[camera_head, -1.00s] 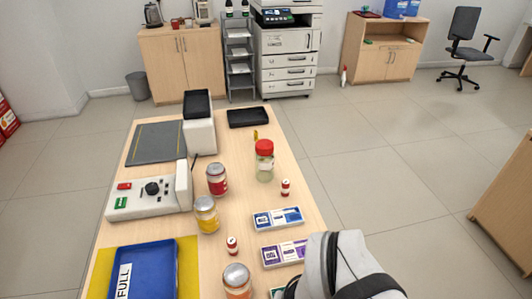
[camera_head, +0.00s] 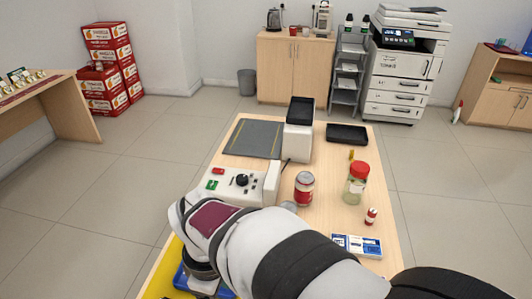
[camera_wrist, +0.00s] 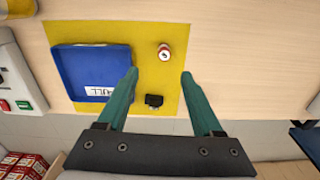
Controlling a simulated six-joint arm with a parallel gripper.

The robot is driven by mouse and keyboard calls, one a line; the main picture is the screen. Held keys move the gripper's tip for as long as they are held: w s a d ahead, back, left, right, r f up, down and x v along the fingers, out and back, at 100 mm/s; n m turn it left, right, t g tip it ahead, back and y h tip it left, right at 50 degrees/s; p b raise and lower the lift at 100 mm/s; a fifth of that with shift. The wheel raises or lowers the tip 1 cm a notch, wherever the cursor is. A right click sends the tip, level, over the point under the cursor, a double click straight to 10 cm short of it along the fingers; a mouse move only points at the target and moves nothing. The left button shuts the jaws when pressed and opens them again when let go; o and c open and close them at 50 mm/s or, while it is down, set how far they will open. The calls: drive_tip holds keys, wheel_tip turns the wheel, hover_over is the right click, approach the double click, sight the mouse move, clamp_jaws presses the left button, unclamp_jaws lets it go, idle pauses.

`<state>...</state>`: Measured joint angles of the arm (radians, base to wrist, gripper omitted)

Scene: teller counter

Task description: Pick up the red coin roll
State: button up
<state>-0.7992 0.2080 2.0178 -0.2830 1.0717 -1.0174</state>
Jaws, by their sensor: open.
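A small upright roll, red with a white end (camera_wrist: 164,52), stands on the yellow mat (camera_wrist: 172,82) in the wrist view. My gripper (camera_wrist: 160,75) is open and empty, its teal fingers pointing toward the mat. The roll sits in line with the gap, just beyond the fingertips and not touching them. In the head view my arm hides this spot and the gripper. Another small red-and-white roll (camera_head: 371,215) stands on the counter right of the jars.
A blue tray (camera_wrist: 93,50) labelled FULL lies beside the left finger. A small black object (camera_wrist: 153,100) is between the fingers. A red-labelled jar (camera_head: 304,189), a red-lidded jar (camera_head: 356,184) and a control box (camera_head: 238,184) stand farther along the counter.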

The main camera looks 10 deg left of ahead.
drive_tip(key=shift+n, duration=0.5)
drive_tip(key=f, duration=0.5)
drive_tip(key=a+f, duration=0.1)
drive_tip(key=f, duration=0.5)
drive_tip(key=s+f, duration=0.1)
drive_tip(key=f, duration=0.4)
drive_tip(key=shift+a+f, duration=0.2)
clamp_jaws()
drive_tip(key=shift+r, duration=0.1)
